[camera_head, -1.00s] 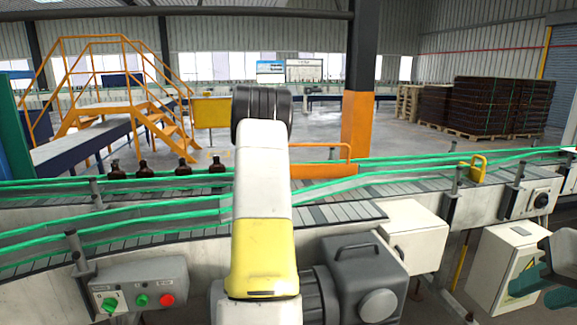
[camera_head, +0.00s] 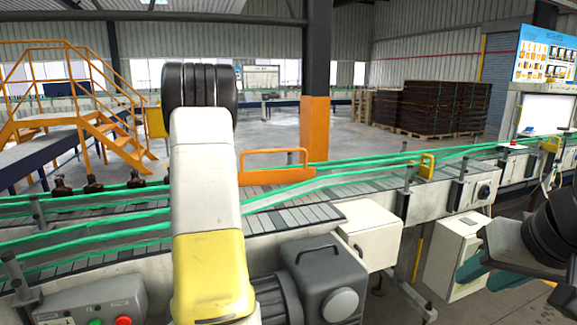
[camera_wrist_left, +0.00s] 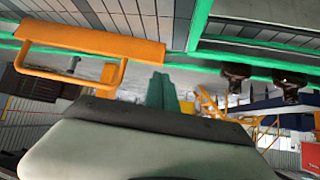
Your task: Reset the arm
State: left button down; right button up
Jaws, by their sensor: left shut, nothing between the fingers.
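My left arm rises in the middle-left of the head view, and its gripper is hidden there. In the left wrist view my left gripper (camera_wrist_left: 161,93) shows teal fingers close together, shut and empty. My right gripper (camera_head: 492,272) is at the right edge of the head view, with two teal fingers apart and nothing seen between them. It is in front of a white cabinet. Several dark amber bottles (camera_head: 94,184) stand on the far conveyor at the left, partly behind the green rail. Two bottles (camera_wrist_left: 235,74) also show in the left wrist view, upside down, apart from the fingers.
The conveyor (camera_head: 295,216) with green rails crosses in front of me. An orange guard (camera_head: 272,176) stands on it. A control box (camera_head: 85,303) is at lower left, a grey motor box (camera_head: 322,276) at lower middle. Stacked crates (camera_head: 430,105) stand far behind on open floor.

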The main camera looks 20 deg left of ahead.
pick_arm(q)
jog(key=s+d+r+m+h, duration=0.15)
jog(key=s+d, duration=0.35)
jog(key=d, duration=0.5)
jog(key=s+d+r+h, duration=0.25)
jog(key=s+d, duration=0.25)
jog(key=d, duration=0.5)
jog(key=s+d+r+m+h, duration=0.15)
jog(key=s+d, duration=0.35)
jog(key=d, duration=0.5)
jog(key=s+d+f+m+g, duration=0.1)
jog(key=s+d+f, duration=0.1)
jog(key=s+d, duration=0.5)
jog(key=s+d+f+m+g+h, duration=0.1)
jog(key=s+d, duration=0.6)
jog(key=s, duration=0.7)
notch_tip(320, 180, down, 2)
jog(key=shift+f+m, duration=0.25)
jog(key=shift+m, duration=0.25)
jog(key=shift+a, duration=0.15)
